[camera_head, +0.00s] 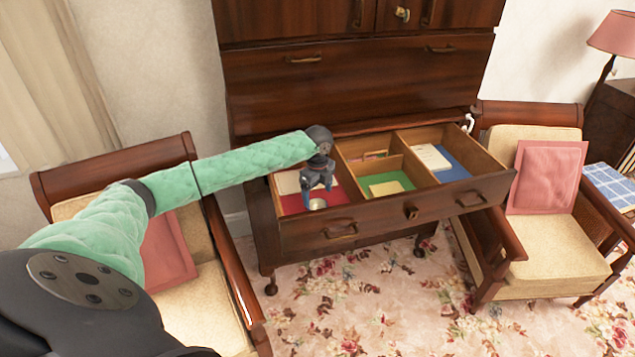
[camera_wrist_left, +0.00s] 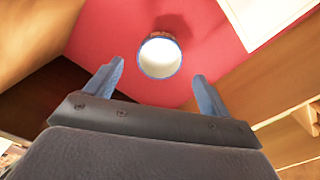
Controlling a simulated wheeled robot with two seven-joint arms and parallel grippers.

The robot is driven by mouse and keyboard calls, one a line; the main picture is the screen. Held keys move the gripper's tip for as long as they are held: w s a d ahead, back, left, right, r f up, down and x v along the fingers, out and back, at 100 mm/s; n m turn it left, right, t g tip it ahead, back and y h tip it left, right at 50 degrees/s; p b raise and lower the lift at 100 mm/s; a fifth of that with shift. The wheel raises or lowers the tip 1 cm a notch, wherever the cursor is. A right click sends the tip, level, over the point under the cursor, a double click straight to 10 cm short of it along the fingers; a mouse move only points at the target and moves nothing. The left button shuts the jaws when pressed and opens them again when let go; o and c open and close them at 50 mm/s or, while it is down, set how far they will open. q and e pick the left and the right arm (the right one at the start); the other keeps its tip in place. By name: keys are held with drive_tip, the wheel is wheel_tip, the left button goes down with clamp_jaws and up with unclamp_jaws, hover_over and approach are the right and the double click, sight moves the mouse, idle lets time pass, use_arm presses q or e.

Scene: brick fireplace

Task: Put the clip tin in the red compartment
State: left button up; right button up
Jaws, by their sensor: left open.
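The clip tin (camera_head: 317,204) is a small round tin with a pale top. It stands on the red floor of the red compartment (camera_head: 340,195), the left compartment of the open drawer. In the left wrist view the tin (camera_wrist_left: 160,57) lies just beyond the fingertips, on the red surface (camera_wrist_left: 110,30), with no finger touching it. My left gripper (camera_head: 317,187) points down over the red compartment, just above the tin. In the left wrist view my left gripper (camera_wrist_left: 159,72) is open, with nothing between its blue fingers. My right gripper is not in view.
The drawer's middle compartment has a green floor (camera_head: 402,181) with a yellowish item. The right compartment has a blue floor (camera_head: 458,172) and a white item (camera_head: 432,158). A pale box (camera_head: 288,183) lies at the back of the red compartment. Armchairs stand on both sides.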

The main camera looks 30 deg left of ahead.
use_arm(q)
wheel_tip(320, 180, up, 6)
drive_tip(key=b, duration=0.1)
drive_tip(key=shift+r+b, duration=0.15)
drive_tip(key=shift+b, duration=0.25)
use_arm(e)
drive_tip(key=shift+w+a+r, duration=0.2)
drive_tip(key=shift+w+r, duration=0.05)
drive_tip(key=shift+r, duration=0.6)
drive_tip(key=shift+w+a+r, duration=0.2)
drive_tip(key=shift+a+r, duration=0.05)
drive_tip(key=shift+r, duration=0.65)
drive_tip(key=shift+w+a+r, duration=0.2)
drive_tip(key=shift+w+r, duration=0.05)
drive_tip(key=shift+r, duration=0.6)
use_arm(q)
drive_tip(key=shift+r, duration=0.1)
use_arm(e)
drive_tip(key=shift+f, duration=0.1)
